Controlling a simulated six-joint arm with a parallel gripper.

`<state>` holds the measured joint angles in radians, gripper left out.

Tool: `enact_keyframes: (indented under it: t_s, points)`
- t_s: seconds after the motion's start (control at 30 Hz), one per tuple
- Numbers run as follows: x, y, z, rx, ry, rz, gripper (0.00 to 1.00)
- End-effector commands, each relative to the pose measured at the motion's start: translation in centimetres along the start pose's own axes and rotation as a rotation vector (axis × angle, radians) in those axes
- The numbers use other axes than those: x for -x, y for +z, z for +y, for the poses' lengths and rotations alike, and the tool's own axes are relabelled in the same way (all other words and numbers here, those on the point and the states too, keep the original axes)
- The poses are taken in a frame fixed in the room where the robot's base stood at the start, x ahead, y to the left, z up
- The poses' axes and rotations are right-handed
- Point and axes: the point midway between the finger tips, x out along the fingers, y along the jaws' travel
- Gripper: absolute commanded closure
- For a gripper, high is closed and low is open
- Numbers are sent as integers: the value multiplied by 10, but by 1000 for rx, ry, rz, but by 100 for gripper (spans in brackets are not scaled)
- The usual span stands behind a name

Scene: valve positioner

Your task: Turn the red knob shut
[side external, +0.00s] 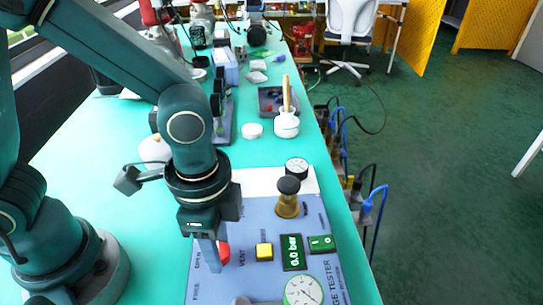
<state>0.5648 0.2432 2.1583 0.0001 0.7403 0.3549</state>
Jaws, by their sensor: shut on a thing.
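The red knob (224,253) is on the blue-grey tester panel (265,212), partly hidden behind my gripper's fingers. My gripper (211,258) points down at the panel's left part and is shut on the red knob. Only the knob's right side shows, so its angle cannot be told. The word OPEN is printed to the left of the knob and VENT to its right.
Right of the knob are a yellow button (264,251), a green display reading 0.0 bar (292,252) and a green switch (321,243). A brass valve with a black cap (288,197) stands behind them. A gauge (303,291) is at the front and another gauge (296,168) at the back.

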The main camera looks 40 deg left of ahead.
Motion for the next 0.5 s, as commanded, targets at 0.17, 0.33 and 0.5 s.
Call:
enact_keyframes:
  t_s: [0.17, 0.33, 0.5]
  points:
    - [1, 0, 0, -53, 0, 0, 100]
    - [1, 0, 0, -75, 0, 0, 100]
    - [1, 0, 0, -79, 0, 0, 100]
